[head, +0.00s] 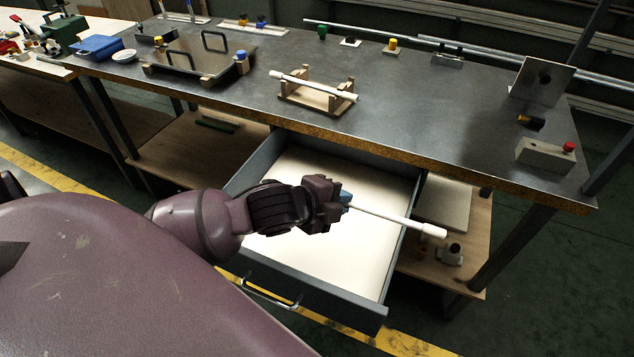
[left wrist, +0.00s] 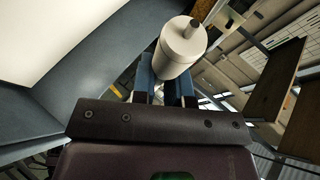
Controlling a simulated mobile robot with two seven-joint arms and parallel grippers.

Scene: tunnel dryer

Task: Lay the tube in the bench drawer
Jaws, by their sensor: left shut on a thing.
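A thin white tube (head: 385,216) with thicker end caps is in my left gripper (head: 346,199), which is shut on it. The tube points to the right in the head view, and its capped end appears past the drawer's right wall. In the left wrist view the white cap (left wrist: 181,47) shows close up above the jaws (left wrist: 167,88). The bench drawer (head: 345,296) is pulled open below the bench, with a bare pale bottom. My gripper and the tube appear above it; the exact height is unclear. The tube's other end is hidden by my gripper. My right gripper is out of view.
A similar white tube (head: 300,82) rests on a wooden stand (head: 310,99) on the dark bench top (head: 430,115). A grey block with a red knob (head: 545,154) sits at the bench's right end. A lower shelf (head: 470,261) holds a small capped item.

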